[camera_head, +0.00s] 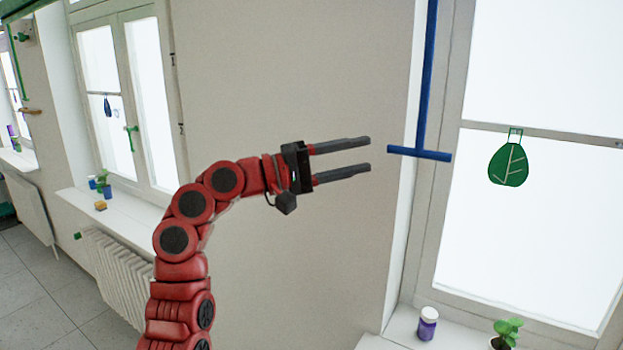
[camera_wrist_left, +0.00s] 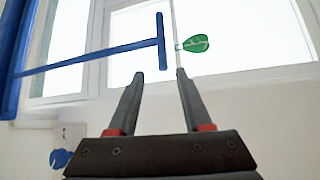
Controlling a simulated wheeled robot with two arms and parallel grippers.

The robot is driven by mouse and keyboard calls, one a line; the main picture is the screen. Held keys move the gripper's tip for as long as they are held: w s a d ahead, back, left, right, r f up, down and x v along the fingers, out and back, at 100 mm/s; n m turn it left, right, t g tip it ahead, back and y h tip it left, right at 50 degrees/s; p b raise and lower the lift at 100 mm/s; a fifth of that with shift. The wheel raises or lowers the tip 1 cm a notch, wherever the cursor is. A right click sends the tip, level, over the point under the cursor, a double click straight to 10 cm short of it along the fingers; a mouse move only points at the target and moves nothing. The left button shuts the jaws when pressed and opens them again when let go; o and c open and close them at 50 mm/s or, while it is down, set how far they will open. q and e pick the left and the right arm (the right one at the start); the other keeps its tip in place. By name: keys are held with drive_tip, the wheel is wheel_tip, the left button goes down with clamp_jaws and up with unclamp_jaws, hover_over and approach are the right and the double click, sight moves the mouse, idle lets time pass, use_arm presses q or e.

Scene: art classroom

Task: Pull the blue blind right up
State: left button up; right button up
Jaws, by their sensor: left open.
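A blue pull bar (camera_head: 428,70) hangs down beside the right window and ends in a blue crosspiece handle (camera_head: 419,153), forming an upside-down T. My left gripper (camera_head: 369,153) is open and empty, pointing right, with its fingertips a little left of the handle's near end in the head view. In the left wrist view the pull bar (camera_wrist_left: 90,60) lies sideways, and its handle (camera_wrist_left: 161,40) appears just beyond and between the open fingertips (camera_wrist_left: 158,75). A broad blue bar (camera_wrist_left: 14,60) runs along that view's left edge. The pull bar's upper end is cut off in the head view.
A green leaf ornament (camera_head: 509,165) hangs on the right window. A purple jar (camera_head: 427,324) and a potted plant (camera_head: 507,331) stand on the sill below. A radiator (camera_head: 115,270) is under the left window. The wall between the windows is bare.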

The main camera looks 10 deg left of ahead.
use_arm(q)
drive_tip(key=b+v, duration=0.2)
drive_tip(key=v, duration=0.6)
drive_tip(key=shift+s+a, duration=0.2)
drive_tip(key=shift+a, duration=0.15)
drive_tip(key=shift+f, duration=0.1)
